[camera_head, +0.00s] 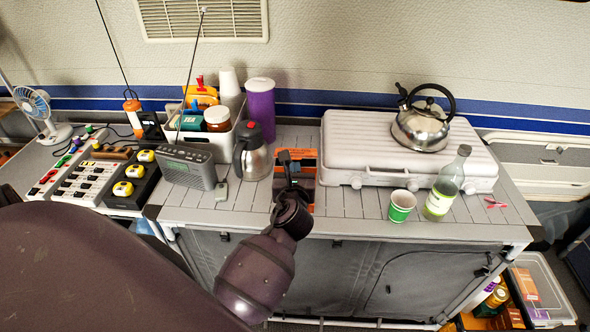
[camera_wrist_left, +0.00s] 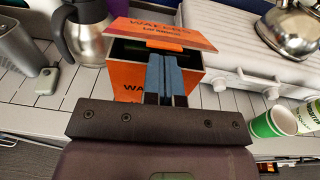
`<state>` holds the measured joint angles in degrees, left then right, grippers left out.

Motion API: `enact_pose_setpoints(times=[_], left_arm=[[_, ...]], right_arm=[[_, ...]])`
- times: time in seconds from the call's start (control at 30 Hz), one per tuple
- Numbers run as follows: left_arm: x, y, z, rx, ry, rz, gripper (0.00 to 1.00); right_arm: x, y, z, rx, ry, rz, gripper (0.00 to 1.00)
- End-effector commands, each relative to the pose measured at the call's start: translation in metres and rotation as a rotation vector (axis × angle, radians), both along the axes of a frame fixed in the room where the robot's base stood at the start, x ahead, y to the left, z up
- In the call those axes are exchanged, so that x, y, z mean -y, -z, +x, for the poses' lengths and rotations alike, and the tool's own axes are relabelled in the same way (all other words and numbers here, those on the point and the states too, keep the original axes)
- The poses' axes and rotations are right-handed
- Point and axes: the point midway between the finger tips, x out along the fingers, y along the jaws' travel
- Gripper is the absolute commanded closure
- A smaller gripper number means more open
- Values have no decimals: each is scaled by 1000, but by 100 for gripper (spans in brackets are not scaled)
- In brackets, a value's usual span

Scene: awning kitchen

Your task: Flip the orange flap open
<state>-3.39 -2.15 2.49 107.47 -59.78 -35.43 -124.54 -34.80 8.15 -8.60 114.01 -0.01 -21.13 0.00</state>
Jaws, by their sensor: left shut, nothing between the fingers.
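The orange box (camera_wrist_left: 128,82) stands on the counter in the left wrist view, with lettering on its front. Its orange flap (camera_wrist_left: 190,36) is tilted partly up, with a dark gap between flap and box. My left gripper (camera_wrist_left: 166,57) is shut and empty. Its fingertips are at the flap's front edge, by the gap; I cannot tell whether they touch it. In the head view the box (camera_head: 306,153) is partly hidden behind my left gripper (camera_head: 286,158). My right gripper is not in view.
A steel flask (camera_head: 254,160) stands close left of the box. A white case (camera_head: 340,150) with a kettle (camera_head: 422,125) on it is close right. A green cup (camera_head: 401,206) and a bottle (camera_head: 444,185) stand in front of the case. A grey radio (camera_head: 187,166) is left.

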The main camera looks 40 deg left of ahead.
Motion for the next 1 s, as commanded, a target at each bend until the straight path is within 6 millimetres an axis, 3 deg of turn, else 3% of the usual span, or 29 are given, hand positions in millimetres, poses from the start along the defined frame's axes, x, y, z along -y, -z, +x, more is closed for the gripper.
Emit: enact_pose_setpoints(times=[0.47, 1.0], left_arm=[[0, -2, 1, 0, 0, 0, 100], [-9, -14, 13, -1, 0, 0, 100]], right_arm=[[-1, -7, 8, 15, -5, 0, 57], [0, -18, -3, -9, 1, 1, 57]])
